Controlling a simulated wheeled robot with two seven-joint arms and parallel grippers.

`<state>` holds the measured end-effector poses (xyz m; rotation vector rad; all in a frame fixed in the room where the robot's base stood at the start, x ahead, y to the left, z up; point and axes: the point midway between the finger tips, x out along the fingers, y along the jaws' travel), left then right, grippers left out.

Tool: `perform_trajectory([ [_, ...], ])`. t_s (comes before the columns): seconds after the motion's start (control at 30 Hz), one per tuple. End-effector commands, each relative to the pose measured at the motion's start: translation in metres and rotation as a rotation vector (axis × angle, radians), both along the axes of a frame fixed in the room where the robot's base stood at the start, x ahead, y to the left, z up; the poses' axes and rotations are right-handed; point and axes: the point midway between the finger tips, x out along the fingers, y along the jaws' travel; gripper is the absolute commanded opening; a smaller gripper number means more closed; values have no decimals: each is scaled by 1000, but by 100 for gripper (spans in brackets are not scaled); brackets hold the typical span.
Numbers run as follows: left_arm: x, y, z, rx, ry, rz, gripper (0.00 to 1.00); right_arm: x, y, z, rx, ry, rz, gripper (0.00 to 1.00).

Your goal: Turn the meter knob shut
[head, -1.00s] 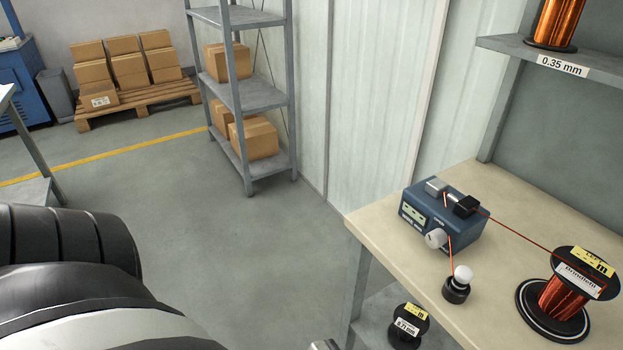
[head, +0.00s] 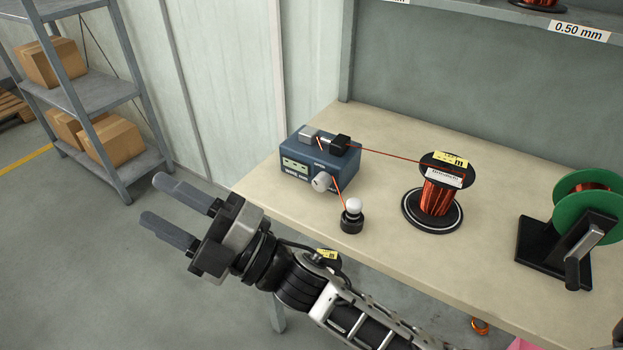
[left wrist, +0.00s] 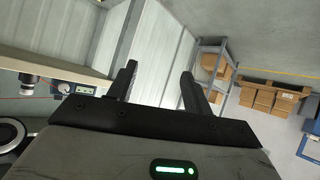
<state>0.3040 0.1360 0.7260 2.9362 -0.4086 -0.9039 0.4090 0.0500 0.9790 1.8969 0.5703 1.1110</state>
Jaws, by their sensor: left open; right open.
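The blue wire meter (head: 320,160) stands at the left end of the workbench, with its pale round knob (head: 322,181) on the front face. A red wire runs from the spool over the meter's top and down to a small black post with a white ball (head: 353,215). My left gripper (left wrist: 158,80) is open and empty in the left wrist view. The meter (left wrist: 75,88) shows small at the left of that view.
A copper wire spool (head: 438,195) stands on the bench (head: 390,245) right of the meter. A green reel on a black stand (head: 560,245) is further right. A grey shelf rack with boxes (head: 100,90) stands at the left. The floor between rack and bench is clear.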

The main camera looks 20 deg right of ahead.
Motion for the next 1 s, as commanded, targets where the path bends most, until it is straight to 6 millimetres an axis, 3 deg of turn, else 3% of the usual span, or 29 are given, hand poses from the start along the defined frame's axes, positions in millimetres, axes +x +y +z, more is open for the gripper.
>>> perform_trajectory([
  [0.03,1,0,-1,-2,-3,0,50,-14,28,21,-94,-250,80,51],
  [0.1,1,0,0,-5,-6,1,50,-42,59,32,-227,-600,195,51],
  [0.17,2,-1,0,-7,-9,2,50,-64,78,27,-341,-895,304,51],
  [0.27,3,-1,1,-11,-15,2,50,-86,88,-6,-541,-1365,518,51],
  [0.37,3,-1,0,-14,-15,3,50,-74,66,-50,-756,-1780,786,51],
  [0.43,3,-1,-1,-16,-14,4,50,-45,33,-73,-920,-2011,1014,51],
  [0.5,3,-1,-2,-18,-14,4,50,-7,-10,-79,-1088,-2167,1266,51],
  [0.6,1,-1,-4,-20,-11,5,50,45,-73,-61,-1315,-2245,1625,51],
  [0.63,1,-1,-5,-21,-10,5,50,57,-90,-52,1374,2239,-1723,51],
  [0.7,0,-1,-5,-23,-7,5,50,79,-124,-27,1369,2015,-1761,51],
  [0.8,-1,-2,-6,-25,-5,6,50,97,-156,2,1373,1803,-1802,51],
  [0.9,-2,-2,-6,-26,-4,6,50,103,-172,15,1374,1707,-1826,51],
  [1.0,-2,-2,-7,-29,-6,7,50,104,-179,11,1372,1685,-1834,51],
])
